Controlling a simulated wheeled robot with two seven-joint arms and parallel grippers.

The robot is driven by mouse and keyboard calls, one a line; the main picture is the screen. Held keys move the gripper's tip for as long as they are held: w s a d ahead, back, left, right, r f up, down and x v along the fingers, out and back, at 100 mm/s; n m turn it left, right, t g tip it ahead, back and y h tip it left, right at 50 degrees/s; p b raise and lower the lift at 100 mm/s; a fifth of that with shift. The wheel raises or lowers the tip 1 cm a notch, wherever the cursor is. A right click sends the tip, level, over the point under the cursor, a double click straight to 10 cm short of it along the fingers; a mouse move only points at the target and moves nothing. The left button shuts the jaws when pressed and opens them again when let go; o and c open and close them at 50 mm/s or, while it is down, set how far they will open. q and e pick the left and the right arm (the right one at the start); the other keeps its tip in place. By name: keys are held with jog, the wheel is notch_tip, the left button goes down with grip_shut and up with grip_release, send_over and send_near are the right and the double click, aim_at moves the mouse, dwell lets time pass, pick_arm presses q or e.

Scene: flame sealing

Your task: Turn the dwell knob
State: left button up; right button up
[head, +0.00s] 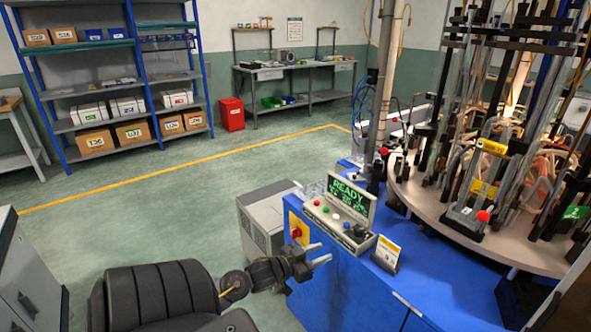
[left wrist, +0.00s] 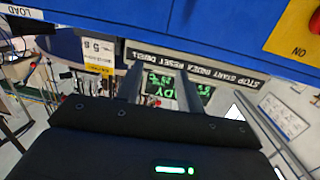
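The control box (head: 328,222) sits on the blue machine base, with a row of small coloured buttons and a dark knob (head: 357,230) at its right end. Its screen (head: 349,197) shows READY in green. My left gripper (head: 322,254) is in front of and below the box, apart from it, fingers open and empty. In the left wrist view the picture is upside down; the open fingers (left wrist: 156,88) point toward the box's label strip (left wrist: 195,60), which reads STOP, START, INDEX, RESET, DWELL. The knob cannot be made out there. My right gripper is not in view.
A yellow switch plate with a red knob (head: 296,232) is on the blue base (head: 345,290), left of my gripper. A small sign (head: 386,253) stands right of the box. The round turntable (head: 430,205) with glassware is at the right. A grey cabinet (head: 262,215) stands behind.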

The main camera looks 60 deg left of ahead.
pick_arm(q)
jog(key=s+d+f+g+y+p, duration=0.1)
jog(key=s+f, duration=0.4)
jog(key=f, duration=0.6)
jog(key=s+d+f+n+g+y+p, duration=0.1)
jog(key=s+f+g, duration=0.4)
jog(key=f, duration=0.7)
jog(key=shift+f+n+p, duration=0.15)
jog(key=shift+n+p, duration=0.15)
jog(key=shift+p, duration=0.6)
